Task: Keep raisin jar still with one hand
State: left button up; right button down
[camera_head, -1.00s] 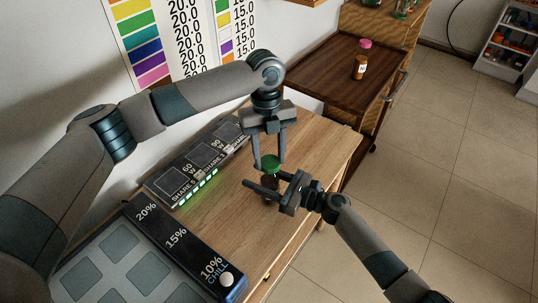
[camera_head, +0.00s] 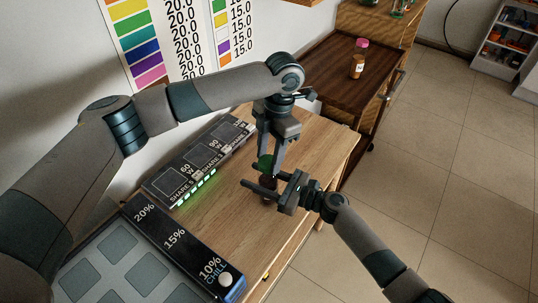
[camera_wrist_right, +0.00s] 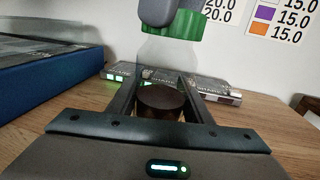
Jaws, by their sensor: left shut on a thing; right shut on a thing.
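The raisin jar (camera_head: 268,188) stands on the wooden table, with dark contents and a green lid (camera_head: 265,162). My right gripper (camera_head: 267,183) is shut around the jar's lower body from the right. In the right wrist view the dark contents (camera_wrist_right: 162,101) sit between the fingers, with faint clear glass above. My left gripper (camera_head: 268,160) comes from above and is shut on the green lid, which also shows in the right wrist view (camera_wrist_right: 185,27). The fingers hide part of the jar and lid, and I cannot tell whether the lid is seated or loose.
A black dispenser panel (camera_head: 185,175) with green lights stands along the wall. A dark tray unit (camera_head: 180,245) marked with percentages is at front left. A jar with a pink lid (camera_head: 357,66) stands on the brown cart (camera_head: 325,65). Table space right of the panel is clear.

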pick_arm(q)
jog(key=o, duration=1)
jog(key=shift+r, duration=0.1)
jog(key=shift+r, duration=2.2)
jog(key=shift+c, duration=0.3)
